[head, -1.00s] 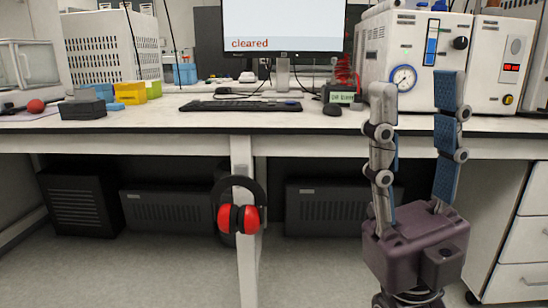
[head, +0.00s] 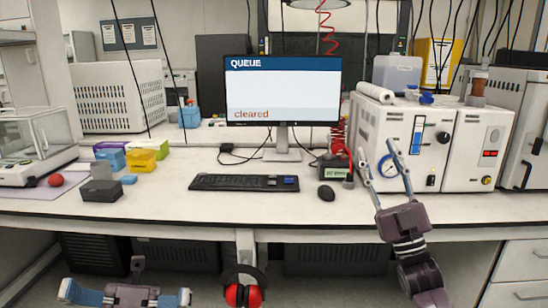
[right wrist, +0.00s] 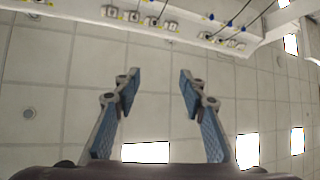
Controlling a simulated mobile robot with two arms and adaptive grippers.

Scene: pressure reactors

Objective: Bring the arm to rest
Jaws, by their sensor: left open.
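My left gripper (head: 125,297) is at the bottom left of the head view, in front of the bench, with its blue-padded fingers spread wide and nothing between them. My right gripper (head: 383,158) is at the right in front of the white reactor unit, fingers pointing up and apart. In the right wrist view the right gripper (right wrist: 155,85) is open and empty, with the ceiling behind it. The monitor (head: 283,90) reads "QUEUE" and "cleared".
The white reactor unit (head: 402,135) stands close behind my right gripper. Red ear defenders (head: 244,295) hang at the bench front.

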